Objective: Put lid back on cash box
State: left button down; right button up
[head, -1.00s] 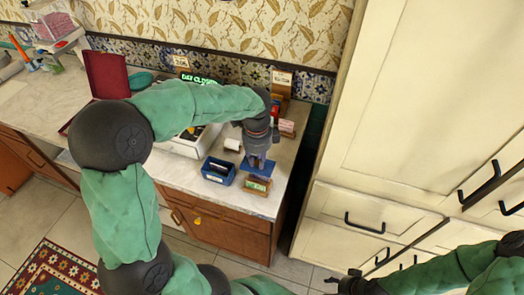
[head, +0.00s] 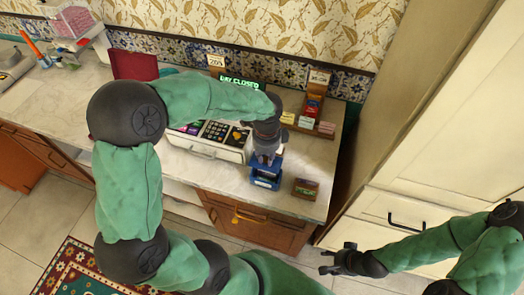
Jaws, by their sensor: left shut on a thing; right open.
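The blue cash box (head: 264,184) stands near the front edge of the counter. My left gripper (head: 268,161) is directly above it, pointing down, shut on the blue lid (head: 270,171). The lid is over the box's top, and lid and box overlap in the head view. I cannot tell whether the lid is seated or slightly above the rim. The gripper hides part of the lid. My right gripper (head: 338,261) is open and empty, low at the right, away from the counter.
A small wooden card holder (head: 305,188) stands just right of the box. The white cash register (head: 207,147) is close on the left. A wooden rack (head: 312,108) with small packets stands behind. Tall cream cabinets (head: 450,120) rise at the right.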

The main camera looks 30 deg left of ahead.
pick_arm(q)
jog(key=shift+d+f+b, duration=0.15)
jog(key=shift+f+b, duration=0.3)
jog(key=shift+f, duration=0.05)
jog(key=shift+f+b, duration=2.1)
jog(key=shift+f, duration=0.6)
jog(key=shift+p, duration=0.4)
jog(key=shift+f, duration=0.1)
dwell(0.4)
dwell(0.3)
